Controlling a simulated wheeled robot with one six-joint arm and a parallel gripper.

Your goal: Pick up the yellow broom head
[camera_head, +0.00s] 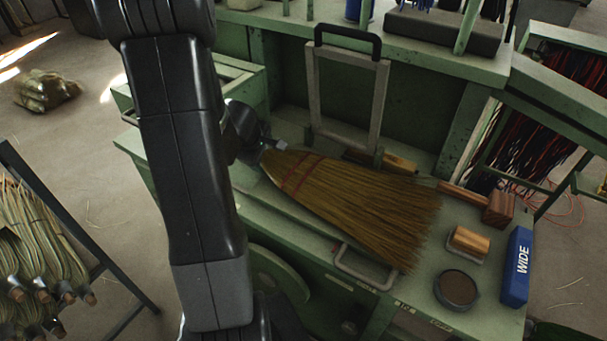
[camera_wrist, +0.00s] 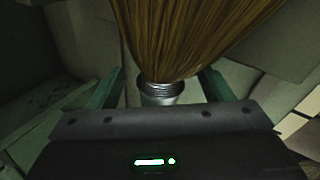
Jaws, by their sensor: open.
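The yellow broom head (camera_head: 350,200) lies on the green workbench (camera_head: 265,215) in the head view, its bristles fanned toward the lower right and red stitching bands near its narrow end. In the wrist view the broom head (camera_wrist: 190,35) points away from the camera, with a silver metal collar (camera_wrist: 158,92) at its narrow end. My gripper (camera_wrist: 160,88) is open, with one finger on each side of the collar and visible gaps between. In the head view my arm partly hides the gripper, which is at the broom's narrow end.
A metal frame with a black handle (camera_head: 347,42) stands behind the broom. A wooden mallet (camera_head: 497,208), a wood block (camera_head: 468,242), a round dark tin (camera_head: 457,289) and a blue WIDE box (camera_head: 517,267) lie to the right. A rack of broom bundles (camera_head: 40,245) stands at left.

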